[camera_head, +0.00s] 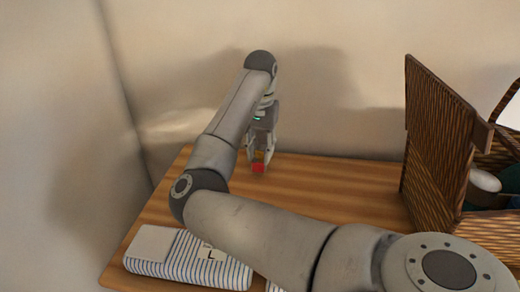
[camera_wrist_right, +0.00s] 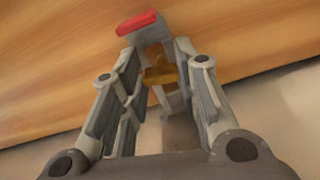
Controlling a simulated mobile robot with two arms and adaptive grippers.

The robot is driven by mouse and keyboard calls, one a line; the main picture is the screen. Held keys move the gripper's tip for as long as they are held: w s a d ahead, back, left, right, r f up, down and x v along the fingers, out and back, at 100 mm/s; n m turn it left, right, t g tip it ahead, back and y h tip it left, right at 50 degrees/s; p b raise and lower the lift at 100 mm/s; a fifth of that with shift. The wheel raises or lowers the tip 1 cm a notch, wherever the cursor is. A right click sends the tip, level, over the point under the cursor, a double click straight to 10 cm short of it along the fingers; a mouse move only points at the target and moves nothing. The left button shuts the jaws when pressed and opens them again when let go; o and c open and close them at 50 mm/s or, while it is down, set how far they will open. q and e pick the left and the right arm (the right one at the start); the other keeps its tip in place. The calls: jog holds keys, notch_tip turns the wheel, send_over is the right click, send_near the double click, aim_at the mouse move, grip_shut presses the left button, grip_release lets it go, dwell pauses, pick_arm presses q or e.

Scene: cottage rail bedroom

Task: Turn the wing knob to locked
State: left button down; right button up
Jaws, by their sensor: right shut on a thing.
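The brass wing knob (camera_wrist_right: 160,75) sits between the fingers of my right gripper (camera_wrist_right: 162,88) in the wrist view. It also shows small in the head view (camera_head: 259,155), below my right gripper (camera_head: 258,150). The gripper points down and is shut on the knob. A grey fitting with a red end (camera_wrist_right: 137,22) is beside the knob; the red part also shows in the head view (camera_head: 258,168), at the fingertips. The fingers partly hide the knob, and its exact angle is hard to tell. My left gripper is not in view.
The wooden top (camera_head: 330,185) is bare between the knob and the open wicker basket (camera_head: 437,140) on the right. A wall stands close behind.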

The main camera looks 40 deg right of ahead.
aim_at(261, 152)
jog(key=shift+n, duration=1)
jog(key=o, duration=1)
notch_tip(261, 152, up, 12)
jog(key=shift+f, duration=0.1)
dwell(0.5)
